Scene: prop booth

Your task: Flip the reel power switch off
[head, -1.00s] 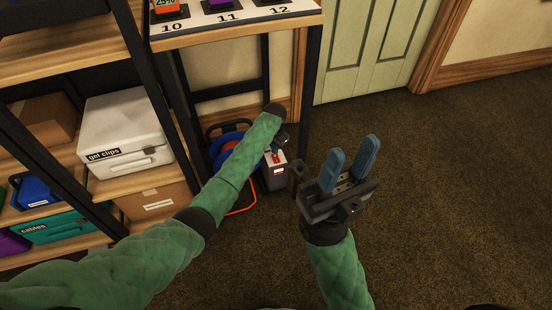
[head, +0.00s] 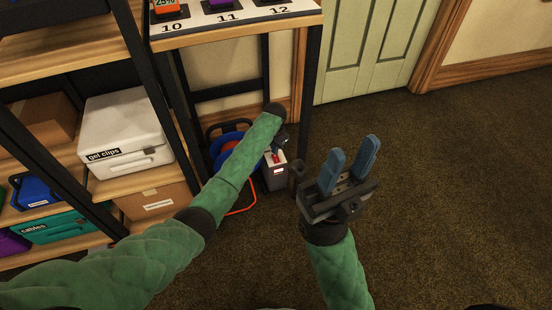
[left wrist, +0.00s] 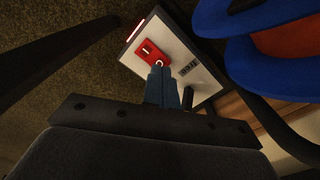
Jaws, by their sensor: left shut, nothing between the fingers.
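The cable reel (head: 228,143), blue and red, stands on the floor under the numbered table. Its grey power box (head: 274,177) sits at the reel's right side. In the left wrist view the red power switch (left wrist: 152,57) lies on the box's pale top plate (left wrist: 184,57), with a white ring mark near one end. My left gripper (left wrist: 160,80) is shut and empty, with its blue fingertips at the switch's lower edge; I cannot tell whether they touch it. In the head view my left arm hides part of the reel. My right gripper (head: 348,165) is open and empty above the carpet.
A shelf unit on the left holds a white "gel clips" case (head: 124,130) and a teal "cables" case (head: 55,228). A table leg (head: 311,95) stands close right of the power box. Carpet on the right is clear up to the green door (head: 368,50).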

